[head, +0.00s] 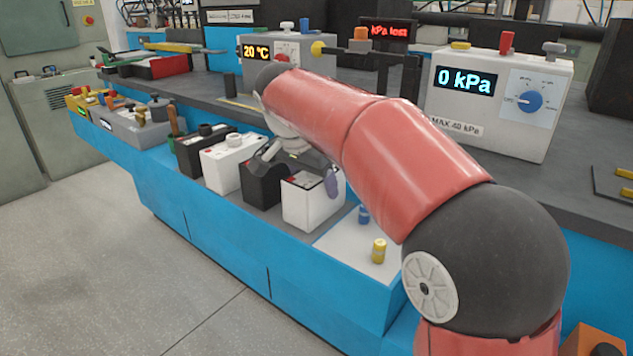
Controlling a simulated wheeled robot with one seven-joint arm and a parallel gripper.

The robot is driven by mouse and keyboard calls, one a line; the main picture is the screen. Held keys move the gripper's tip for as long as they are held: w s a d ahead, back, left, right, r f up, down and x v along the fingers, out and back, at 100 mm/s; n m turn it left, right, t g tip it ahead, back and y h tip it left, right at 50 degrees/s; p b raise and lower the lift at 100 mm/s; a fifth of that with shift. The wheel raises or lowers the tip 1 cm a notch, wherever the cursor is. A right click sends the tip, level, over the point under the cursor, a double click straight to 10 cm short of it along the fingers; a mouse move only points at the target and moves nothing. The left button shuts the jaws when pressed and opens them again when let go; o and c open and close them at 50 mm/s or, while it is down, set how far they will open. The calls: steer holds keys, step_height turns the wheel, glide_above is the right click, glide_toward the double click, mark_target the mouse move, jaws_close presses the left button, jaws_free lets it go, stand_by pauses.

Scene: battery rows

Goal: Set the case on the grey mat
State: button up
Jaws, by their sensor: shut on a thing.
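My gripper (298,168) is low over the row of battery-like cases on the blue bench's front ledge. It is shut at the front white case (308,207), with one finger by its upper right side. My arm and gripper hide part of its top. The white case looks upright; I cannot tell whether it touches the ledge. A black case (262,187) stands just left of it. A grey surface (342,217) shows at its right; I cannot tell whether this is the mat.
Another white case (232,162) and a black case (203,146) stand farther left. A blue cylinder (363,214) and a yellow cylinder (379,251) stand on a white area (345,246) to the right. A pressure box (500,103) stands on the upper bench.

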steer(key=o, duration=1.2)
steer(key=shift+f, duration=0.1)
steer(key=shift+c, duration=0.2)
steer(key=shift+r, duration=0.35)
steer(key=p+v, duration=0.2)
steer(key=v, duration=0.9)
steer(key=shift+s+a+r, duration=0.15)
steer(key=shift+r, duration=0.2)
steer(key=s+d+f+n+t+y, duration=0.1)
steer(key=s+d+f+n, duration=0.2)
steer(key=s+d+f, duration=0.35)
steer(key=s+d+f+n+y, duration=0.1)
steer(key=s+d+f+n, duration=0.25)
steer(key=s+d, duration=0.65)
steer(key=s+d+f+n+t, duration=0.1)
steer(key=s+d+f, duration=0.1)
steer(key=s+f, duration=0.4)
step_height(320, 180, down, 3)
steer(key=shift+s+f+y, duration=0.2)
steer(key=shift+s+y, duration=0.05)
steer(key=shift+y, duration=0.15)
